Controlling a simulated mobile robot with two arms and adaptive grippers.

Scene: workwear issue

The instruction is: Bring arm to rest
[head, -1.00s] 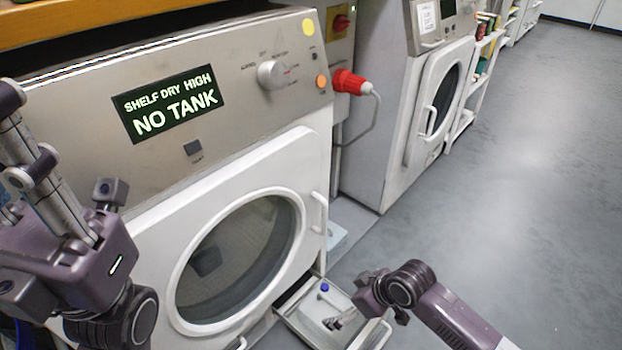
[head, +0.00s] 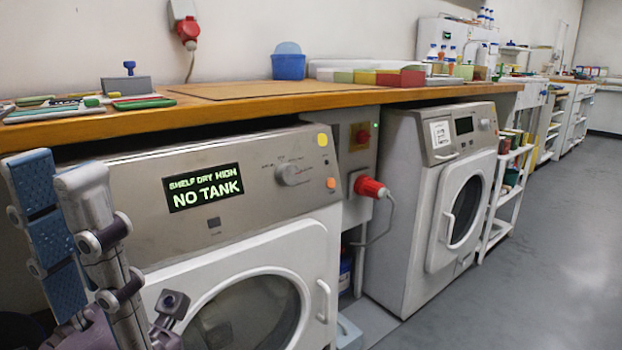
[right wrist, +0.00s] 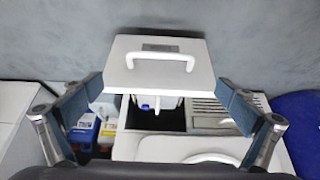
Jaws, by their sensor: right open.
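My left gripper (head: 52,172) is at the left of the head view, in front of the near dryer (head: 240,235). Its fingers stand upright and apart; one blue pad shows bare, with nothing held. My right gripper (right wrist: 158,90) shows only in the right wrist view. Its fingers are wide apart and empty. Between and beyond them is a white drawer front (right wrist: 118,75) with a white handle (right wrist: 160,65). The drawer stands out from the machine, and a blue-capped item (right wrist: 150,103) shows partly behind its front. The dryer's display (head: 202,187) reads "SHELF DRY HIGH NO TANK".
A wooden counter (head: 225,108) runs above the machines, holding a blue tub (head: 288,66) and coloured boxes. A second white machine (head: 415,220) stands right of a red plug (head: 370,187). Open grey floor (head: 500,290) lies at the right. Blue containers (right wrist: 84,130) show in the wrist view.

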